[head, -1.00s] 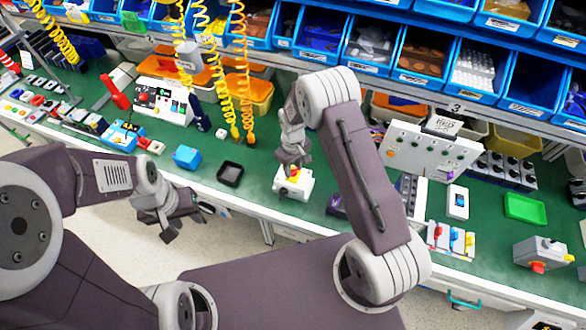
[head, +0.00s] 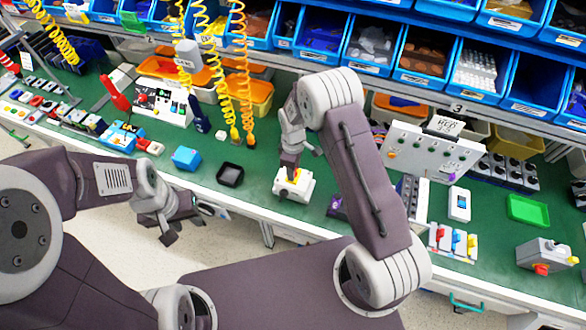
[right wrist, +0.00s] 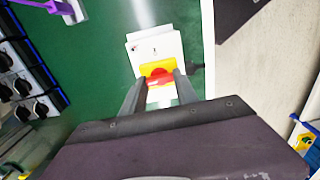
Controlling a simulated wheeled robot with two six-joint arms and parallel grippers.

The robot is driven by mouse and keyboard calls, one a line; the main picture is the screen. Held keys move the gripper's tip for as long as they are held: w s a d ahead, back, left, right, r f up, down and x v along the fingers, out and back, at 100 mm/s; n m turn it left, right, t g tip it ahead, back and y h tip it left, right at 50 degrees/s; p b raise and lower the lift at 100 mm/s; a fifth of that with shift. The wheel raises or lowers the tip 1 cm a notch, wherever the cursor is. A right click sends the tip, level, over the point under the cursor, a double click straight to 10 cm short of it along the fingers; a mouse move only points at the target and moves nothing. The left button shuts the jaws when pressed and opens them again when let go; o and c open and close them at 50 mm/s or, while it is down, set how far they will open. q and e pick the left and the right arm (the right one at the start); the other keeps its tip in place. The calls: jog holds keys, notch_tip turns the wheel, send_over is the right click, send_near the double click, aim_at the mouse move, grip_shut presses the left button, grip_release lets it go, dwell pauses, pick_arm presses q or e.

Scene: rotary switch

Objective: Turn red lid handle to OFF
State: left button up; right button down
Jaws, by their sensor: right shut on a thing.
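A small white switch box (head: 290,190) stands near the front edge of the green bench in the head view. In the right wrist view, the white box (right wrist: 155,48) carries a yellow plate (right wrist: 157,67) with a red handle (right wrist: 160,79) on it. My right gripper (right wrist: 160,82) points down at the box, with one finger on each side of the red handle, shut on it. Its fingers and arm hide the handle in the head view. The marks on the box are too small to read. My left gripper (head: 181,226) is open and empty, in front of the bench edge.
A black tray (head: 230,175) and a blue block (head: 186,158) lie left of the box. A white panel (head: 425,152) and a green tray (head: 526,210) are to the right. A grey box with a red knob (head: 541,268) stands far right. Blue bins line the back.

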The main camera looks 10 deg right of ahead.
dwell(0.3)
jog(key=c, duration=1.1)
grip_release()
jog(key=shift+o, duration=0.9)
jog(key=shift+d, duration=0.1)
jog(key=shift+r, duration=0.35)
notch_tip(320, 180, up, 8)
jog(key=b, duration=0.1)
jog(key=shift+r+b, duration=0.25)
jog(key=shift+b, duration=0.1)
